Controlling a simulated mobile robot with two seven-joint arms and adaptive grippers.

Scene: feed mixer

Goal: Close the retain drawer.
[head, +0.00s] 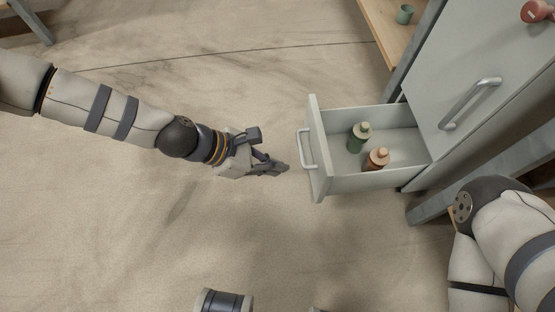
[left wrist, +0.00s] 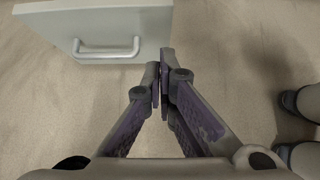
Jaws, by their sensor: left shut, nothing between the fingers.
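The retain drawer (head: 320,178) is pulled out of the grey cabinet (head: 425,135), its front facing left in the head view. A green bottle (head: 358,138) and an orange-brown bottle (head: 376,159) stand inside it. The drawer's bar handle (head: 305,150) is on its front. My left gripper (head: 286,168) is shut and empty, just left of the drawer front and apart from the handle in the head view. In the left wrist view the drawer front (left wrist: 150,22) and handle (left wrist: 108,52) lie at the upper left, beyond the shut fingertips (left wrist: 162,75). My right gripper is not in view.
A larger cabinet front with a bar handle (head: 470,104) rises right of the drawer. A wooden surface (head: 385,32) with a small green cup (head: 404,14) is at the top. My right arm is at the lower right. The floor left of the drawer is clear.

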